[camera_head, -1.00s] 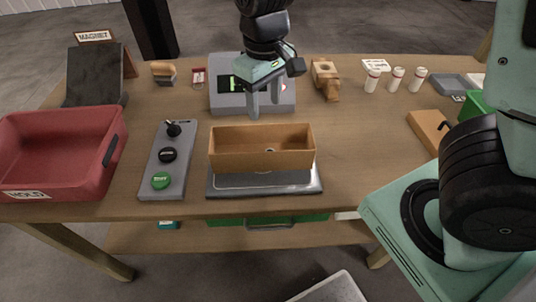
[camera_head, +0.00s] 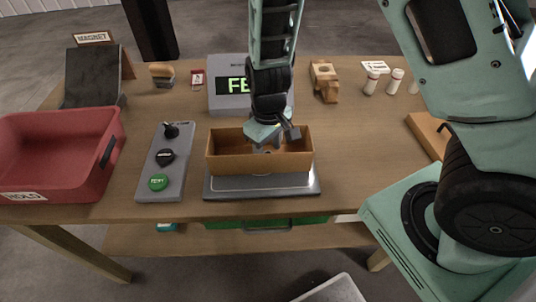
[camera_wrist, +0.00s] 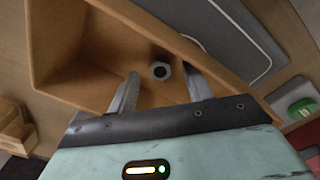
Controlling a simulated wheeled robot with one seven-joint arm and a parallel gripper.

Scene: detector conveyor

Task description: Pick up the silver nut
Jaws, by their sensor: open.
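The silver nut (camera_wrist: 159,71) lies on the floor of the open brown box (camera_wrist: 66,44), seen in the wrist view. In that view it sits between the two fingertips of my gripper (camera_wrist: 163,86), apart from both. In the head view my gripper (camera_head: 266,146) reaches down into the brown box (camera_head: 228,166), and the nut cannot be made out clearly there. The fingers are open with nothing held. The box stands on a grey plate (camera_head: 218,190).
A grey control panel with a green button (camera_head: 158,182) stands left of the box. A red bin (camera_head: 54,150) is farther left. A grey display unit (camera_head: 223,99) stands behind. Small white bottles (camera_head: 371,82) are at the back right. The box walls surround the fingers closely.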

